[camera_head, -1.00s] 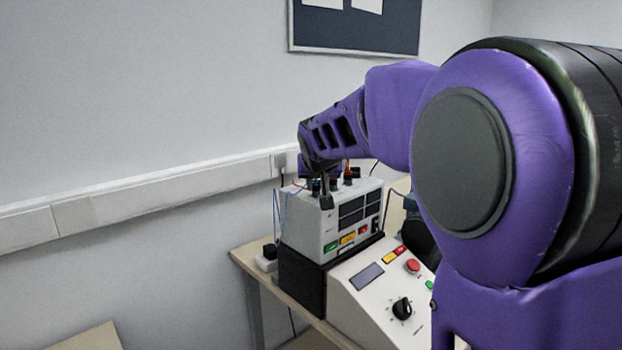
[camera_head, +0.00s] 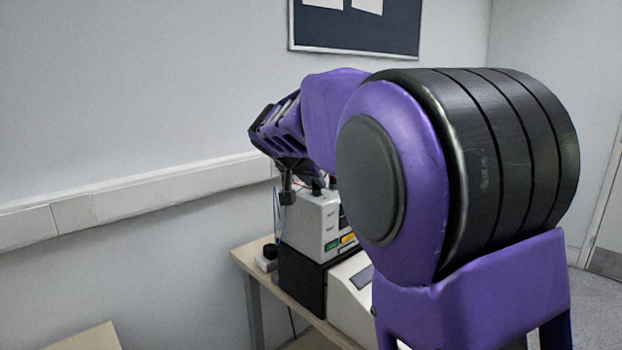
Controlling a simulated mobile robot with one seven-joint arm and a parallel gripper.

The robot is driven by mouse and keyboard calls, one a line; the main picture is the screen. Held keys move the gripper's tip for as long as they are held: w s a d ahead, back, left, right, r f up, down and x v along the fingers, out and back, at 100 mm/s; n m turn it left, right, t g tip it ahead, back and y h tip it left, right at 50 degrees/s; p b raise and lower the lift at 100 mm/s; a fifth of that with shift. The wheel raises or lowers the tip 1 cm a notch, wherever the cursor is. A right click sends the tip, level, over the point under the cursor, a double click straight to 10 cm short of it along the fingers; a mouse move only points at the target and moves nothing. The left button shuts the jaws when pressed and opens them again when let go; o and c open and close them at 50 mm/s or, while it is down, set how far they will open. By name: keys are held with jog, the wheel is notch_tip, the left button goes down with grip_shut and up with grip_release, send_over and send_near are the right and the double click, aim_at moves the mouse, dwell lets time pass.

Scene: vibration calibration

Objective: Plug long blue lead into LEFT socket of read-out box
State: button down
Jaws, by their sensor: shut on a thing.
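The white read-out box (camera_head: 302,228) stands on a black block on the bench, partly hidden by my arm. Its top shows dark parts, but I cannot make out the left socket. My gripper (camera_head: 287,193) points down at the left part of the box's top. It is shut on an end of the blue lead, which is very small here. The thin blue lead (camera_head: 275,208) hangs down the left side of the box. I cannot tell whether the plug touches a socket.
A white sloping control panel (camera_head: 348,302) stands in front of the box, mostly behind my arm. A small grey block with a black top (camera_head: 267,258) sits on the bench (camera_head: 246,260) at left. The wall with trunking (camera_head: 120,193) runs close behind.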

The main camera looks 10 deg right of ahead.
jog(key=shift+a+f+m+g+h, duration=0.1)
jog(key=shift+m+g+h, duration=0.2)
jog(key=shift+m+h, duration=0.3)
jog(key=shift+w, duration=0.1)
jog(key=shift+w+a+m+g+h, duration=0.1)
jog(key=shift+m+g+h, duration=0.3)
jog(key=shift+m, duration=0.4)
jog(key=shift+m+p, duration=0.3)
jog(key=shift+w+a+m+g+h+p, duration=0.1)
jog(key=shift+m+g+h+p, duration=0.6)
jog(key=shift+m+g+p, duration=0.15)
jog(key=c, duration=0.7)
grip_release()
jog(key=shift+o, duration=0.2)
